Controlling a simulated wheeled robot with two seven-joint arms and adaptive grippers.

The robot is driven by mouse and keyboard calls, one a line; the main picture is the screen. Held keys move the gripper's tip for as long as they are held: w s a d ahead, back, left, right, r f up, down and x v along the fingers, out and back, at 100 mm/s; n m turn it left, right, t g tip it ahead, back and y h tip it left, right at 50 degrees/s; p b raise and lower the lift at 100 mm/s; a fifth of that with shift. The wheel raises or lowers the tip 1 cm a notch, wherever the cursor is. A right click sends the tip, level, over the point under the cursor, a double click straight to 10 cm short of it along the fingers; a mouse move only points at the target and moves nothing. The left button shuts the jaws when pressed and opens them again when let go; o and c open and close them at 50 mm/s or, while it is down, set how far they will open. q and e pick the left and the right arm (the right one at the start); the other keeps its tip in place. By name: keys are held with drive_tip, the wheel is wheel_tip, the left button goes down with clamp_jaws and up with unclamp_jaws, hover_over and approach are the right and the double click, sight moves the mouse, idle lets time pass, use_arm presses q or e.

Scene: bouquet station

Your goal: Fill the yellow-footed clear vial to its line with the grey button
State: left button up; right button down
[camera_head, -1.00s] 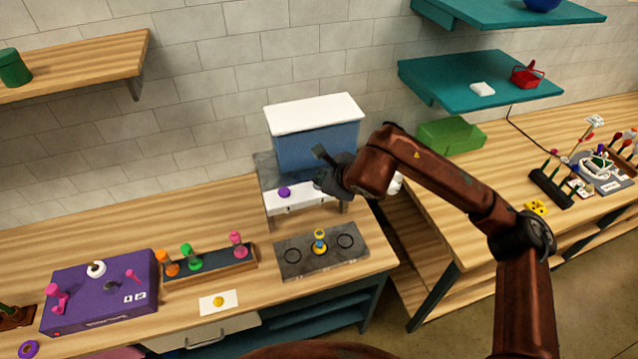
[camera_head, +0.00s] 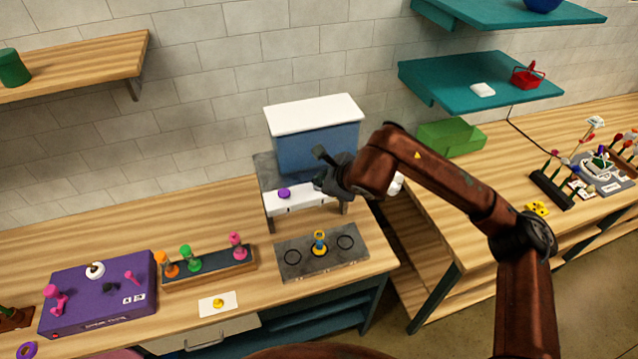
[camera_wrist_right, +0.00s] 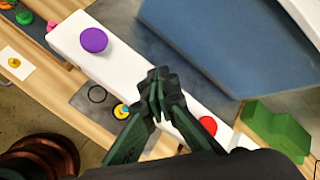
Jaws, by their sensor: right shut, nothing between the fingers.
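The yellow-footed vial (camera_head: 320,242) stands upright on the middle ring of the dark plate (camera_head: 292,267), below the dispenser's front. My right gripper (camera_head: 322,178) is shut and empty at the white button bar (camera_head: 302,202) of the dispenser. In the wrist view, the right fingertips (camera_wrist_right: 157,85) are over the bar between a purple button (camera_wrist_right: 94,40) and a red button (camera_wrist_right: 208,126). No grey button shows; my fingers cover the bar's middle. My left gripper is out of view.
The dispenser's blue tank (camera_head: 318,148) with a white lid stands behind the bar. A rack (camera_head: 210,271) with orange, green and pink vials stands left of the plate. A purple box (camera_head: 97,290) is farther left. A green bin (camera_head: 450,137) is on the right table.

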drive_tip(key=shift+r, duration=0.75)
drive_tip(key=shift+r+p, duration=0.9)
drive_tip(key=shift+r, duration=1.65)
